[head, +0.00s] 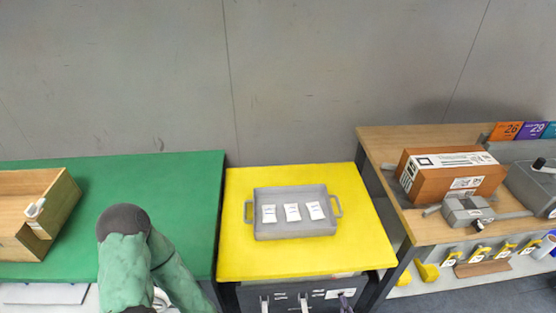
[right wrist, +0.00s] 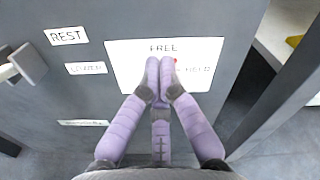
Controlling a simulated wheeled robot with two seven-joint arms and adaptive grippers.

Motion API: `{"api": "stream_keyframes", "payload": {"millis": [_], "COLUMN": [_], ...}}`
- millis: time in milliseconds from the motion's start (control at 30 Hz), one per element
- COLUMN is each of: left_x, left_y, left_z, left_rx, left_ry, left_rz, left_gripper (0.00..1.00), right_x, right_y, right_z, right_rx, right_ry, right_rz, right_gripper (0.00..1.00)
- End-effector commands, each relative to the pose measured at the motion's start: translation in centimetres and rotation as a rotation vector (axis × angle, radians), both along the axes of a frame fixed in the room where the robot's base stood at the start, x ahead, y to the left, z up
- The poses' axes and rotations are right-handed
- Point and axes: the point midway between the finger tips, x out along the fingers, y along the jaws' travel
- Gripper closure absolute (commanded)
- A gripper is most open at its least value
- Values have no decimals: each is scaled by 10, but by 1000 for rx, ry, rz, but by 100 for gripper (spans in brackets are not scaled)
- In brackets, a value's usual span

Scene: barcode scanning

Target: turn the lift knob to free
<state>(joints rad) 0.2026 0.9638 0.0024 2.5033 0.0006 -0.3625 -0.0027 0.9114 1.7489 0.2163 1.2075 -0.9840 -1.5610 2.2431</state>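The lift's front panel fills the right wrist view, with a white plate (right wrist: 125,60) marked FREE at the top and HELD at the right. My right gripper (right wrist: 162,80) has its lilac fingers drawn close together over the plate's middle, where the lift knob is almost wholly hidden; a small red spot (right wrist: 174,61) shows beside the fingertips, towards HELD. In the head view, a bit of my right gripper (head: 346,301) shows at the front of the yellow-topped lift (head: 250,262). My left gripper is out of view.
A grey tray (head: 249,227) with white packets sits on the lift. A green table (head: 190,180) with a wooden crate (head: 62,200) stands left. A wooden bench (head: 385,150) at right holds a carton (head: 425,185) and grey devices. A metal handle (right wrist: 22,65) sticks out left of the plate.

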Motion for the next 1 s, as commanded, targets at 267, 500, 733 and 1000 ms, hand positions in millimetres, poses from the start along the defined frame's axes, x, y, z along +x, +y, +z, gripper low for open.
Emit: {"api": "stream_keyframes", "payload": {"millis": [267,500,733,1000], "left_x": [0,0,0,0], "left_y": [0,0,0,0], "left_z": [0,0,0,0], "left_rx": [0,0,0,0], "left_ry": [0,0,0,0], "left_rz": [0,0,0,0], "left_gripper": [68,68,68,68], "right_x": [0,0,0,0], "right_y": [0,0,0,-1], "right_z": [0,-1,-4,-6], "right_rx": [0,0,0,0], "right_ry": [0,0,0,0], "right_rz": [0,0,0,0], "right_gripper": [100,100,100,100]}}
